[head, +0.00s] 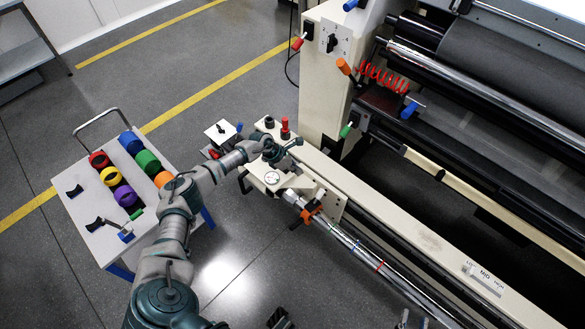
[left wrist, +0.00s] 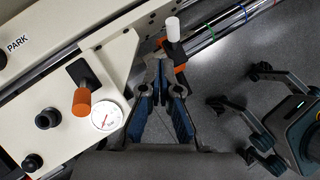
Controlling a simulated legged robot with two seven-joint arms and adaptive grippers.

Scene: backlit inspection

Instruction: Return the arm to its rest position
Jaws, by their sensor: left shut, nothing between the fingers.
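My left arm reaches from the bottom of the head view to the cream end plate of the machine. My left gripper (head: 287,153) is over that plate, near a round gauge (head: 272,178). In the left wrist view the left gripper's fingers (left wrist: 160,68) are together and empty, with the gauge (left wrist: 107,117) and an orange knob (left wrist: 82,101) to their left. My right gripper (left wrist: 235,88) shows at the right of that view with its fingers spread. Only its finger ends show at the bottom edge of the head view (head: 341,318).
A white cart (head: 75,205) with coloured rolls stands left of my arm. The machine's beam (head: 430,240) and chrome shaft (head: 350,243) run down to the right. A white-tipped handle (left wrist: 173,29) is just beyond the left fingertips. Grey floor (head: 235,265) is clear between the arms.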

